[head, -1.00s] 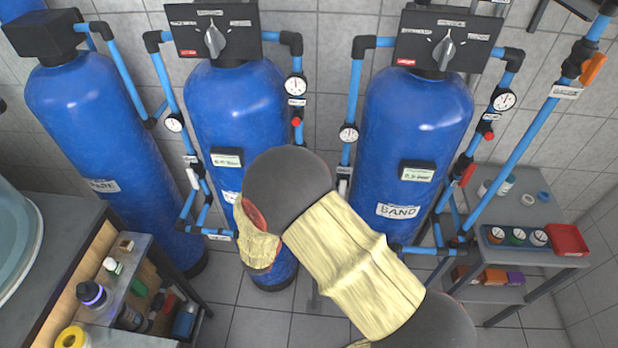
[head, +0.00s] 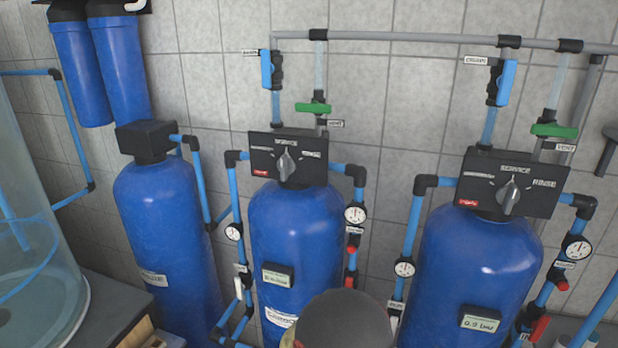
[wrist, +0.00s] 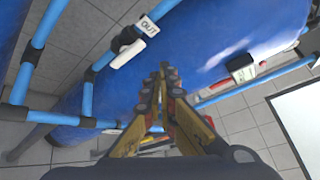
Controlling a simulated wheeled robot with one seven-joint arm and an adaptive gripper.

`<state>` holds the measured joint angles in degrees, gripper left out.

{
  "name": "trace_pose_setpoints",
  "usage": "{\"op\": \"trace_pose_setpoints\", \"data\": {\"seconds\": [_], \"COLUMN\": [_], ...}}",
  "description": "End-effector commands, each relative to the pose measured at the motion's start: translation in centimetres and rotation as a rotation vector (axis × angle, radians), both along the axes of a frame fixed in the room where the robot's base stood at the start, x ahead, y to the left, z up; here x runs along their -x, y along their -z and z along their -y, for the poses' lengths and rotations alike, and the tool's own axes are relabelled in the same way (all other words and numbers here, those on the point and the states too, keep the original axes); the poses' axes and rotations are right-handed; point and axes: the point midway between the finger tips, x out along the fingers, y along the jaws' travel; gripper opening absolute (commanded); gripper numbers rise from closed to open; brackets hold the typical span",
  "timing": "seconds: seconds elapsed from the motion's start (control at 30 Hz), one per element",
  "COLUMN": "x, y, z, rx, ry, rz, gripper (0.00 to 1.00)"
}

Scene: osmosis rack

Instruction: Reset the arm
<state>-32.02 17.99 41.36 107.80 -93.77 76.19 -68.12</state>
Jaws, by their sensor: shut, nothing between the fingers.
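My gripper (wrist: 160,80) shows in the wrist view with its two yellow and dark fingers closed together at the tips and nothing held between them. Beyond it lies the blue side of a tank (wrist: 215,45), which looks tilted in this view. I cannot tell the distance between the fingertips and the tank. In the head view only a dark rounded part of my arm (head: 348,322) shows at the bottom middle, in front of the middle tank (head: 297,225). The gripper itself is out of the head view.
A right tank (head: 465,270) and a left tank (head: 168,225) flank the middle one, with blue pipes and gauges between them. Green vent valves (head: 313,107) sit above. A clear vessel (head: 25,220) stands at left.

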Motion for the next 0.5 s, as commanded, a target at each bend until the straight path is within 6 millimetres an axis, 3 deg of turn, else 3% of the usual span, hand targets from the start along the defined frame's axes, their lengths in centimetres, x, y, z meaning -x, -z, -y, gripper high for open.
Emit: {"op": "trace_pose_setpoints", "data": {"seconds": [0.23, 0.37, 0.5], "x": [10.2, 15.4, 19.4], "y": [-0.3, -0.7, -1.4], "z": [4.2, 4.3, 2.8], "rx": [-0.529, -0.786, -1.017], "ry": [0.618, 1.008, 1.406], "rz": [0.407, 0.689, 0.972], "gripper": [0.00, 0.00, 0.00]}}
